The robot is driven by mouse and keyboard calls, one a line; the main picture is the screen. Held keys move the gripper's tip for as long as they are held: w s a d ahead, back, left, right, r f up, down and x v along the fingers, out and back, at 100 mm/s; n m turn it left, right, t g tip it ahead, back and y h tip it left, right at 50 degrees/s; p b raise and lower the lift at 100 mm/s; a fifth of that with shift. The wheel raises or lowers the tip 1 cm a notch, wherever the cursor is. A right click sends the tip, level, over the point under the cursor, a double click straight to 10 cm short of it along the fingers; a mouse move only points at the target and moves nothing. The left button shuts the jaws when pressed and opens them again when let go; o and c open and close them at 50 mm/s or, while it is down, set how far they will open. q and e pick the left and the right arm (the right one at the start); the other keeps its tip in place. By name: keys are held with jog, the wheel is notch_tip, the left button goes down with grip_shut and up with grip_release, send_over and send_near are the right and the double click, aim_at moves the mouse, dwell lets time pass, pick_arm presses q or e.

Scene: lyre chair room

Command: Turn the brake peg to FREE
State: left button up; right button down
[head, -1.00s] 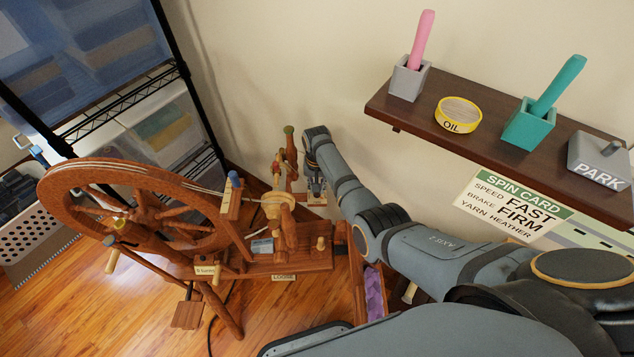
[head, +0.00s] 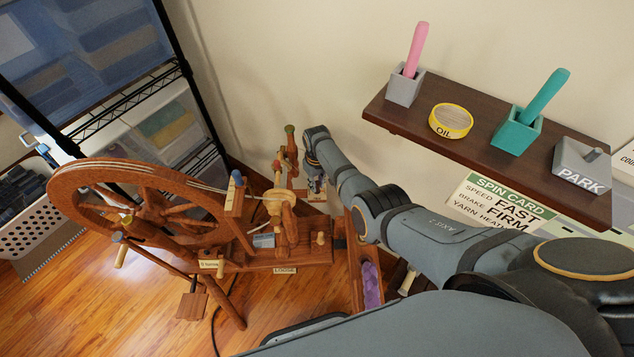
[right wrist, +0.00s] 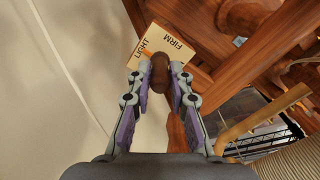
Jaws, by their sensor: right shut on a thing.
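The wooden spinning wheel (head: 77,207) stands at the left of the head view. My right gripper (head: 316,186) is at its far right end, small and partly hidden by my arm. In the right wrist view, my right gripper (right wrist: 160,66) is shut on a rounded dark brown wooden peg (right wrist: 160,76). Just behind the peg is a cream label (right wrist: 158,45) with the words FIRM and LIGHT. The word FREE is not readable in either view, and the peg's setting cannot be told. My left gripper is not in view.
A dark shelf (head: 470,145) on the wall holds a pink stick, a yellow OIL tin, a teal stick and a grey PARK block. Below it hangs the spin card (head: 497,205), reading brake FIRM. A wire rack (head: 110,110) stands behind the wheel.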

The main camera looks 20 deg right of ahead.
aim_at(317, 182)
dwell(0.4)
jog(key=c, duration=1.2)
grip_release()
jog(key=shift+r, duration=0.1)
notch_tip(317, 182, up, 12)
jog(key=shift+f, duration=0.1)
